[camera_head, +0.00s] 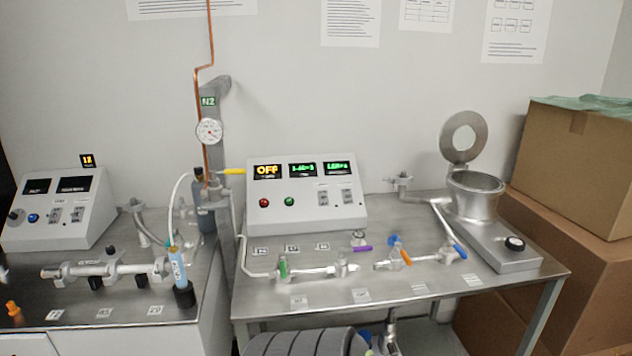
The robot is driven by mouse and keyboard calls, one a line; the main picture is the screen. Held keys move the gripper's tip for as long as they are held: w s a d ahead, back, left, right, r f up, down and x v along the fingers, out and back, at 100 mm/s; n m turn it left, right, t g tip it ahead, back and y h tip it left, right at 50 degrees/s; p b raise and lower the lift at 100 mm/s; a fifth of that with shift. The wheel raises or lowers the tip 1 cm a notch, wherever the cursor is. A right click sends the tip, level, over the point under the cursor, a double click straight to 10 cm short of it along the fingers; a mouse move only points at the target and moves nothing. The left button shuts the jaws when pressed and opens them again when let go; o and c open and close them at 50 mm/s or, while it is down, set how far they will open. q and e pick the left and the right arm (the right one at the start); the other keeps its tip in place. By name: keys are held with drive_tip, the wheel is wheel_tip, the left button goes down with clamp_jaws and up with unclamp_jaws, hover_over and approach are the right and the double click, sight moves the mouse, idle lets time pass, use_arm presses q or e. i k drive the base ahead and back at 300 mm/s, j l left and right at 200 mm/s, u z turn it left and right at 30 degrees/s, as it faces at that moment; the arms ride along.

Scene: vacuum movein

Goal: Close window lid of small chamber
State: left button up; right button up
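The small chamber (475,196) is a round metal pot at the right end of the right steel table. Its lid (446,141) is a metal ring around a pale round window. The lid stands raised and tilted back behind the chamber's rim, so the chamber's top is open. Neither of my grippers shows in the head view.
A control box (306,216) reading OFF stands left of the chamber. Pipes with coloured valves (397,255) run along the table's front. Cardboard boxes (573,165) stand close on the chamber's right. A grey ribbed object (305,343) is below the table's front edge.

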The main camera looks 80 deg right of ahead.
sight(460, 157)
drive_tip(key=z, duration=3.6)
drive_tip(key=i+l, duration=0.4)
drive_tip(key=i+l+u, duration=0.1)
drive_tip(key=i+l, duration=0.15)
drive_tip(key=l, duration=0.2)
drive_tip(key=i+l, duration=0.2)
drive_tip(key=l, duration=0.2)
drive_tip(key=i+l+u, duration=0.1)
drive_tip(key=i+l, duration=0.35)
drive_tip(key=l, duration=0.3)
drive_tip(key=u, duration=0.05)
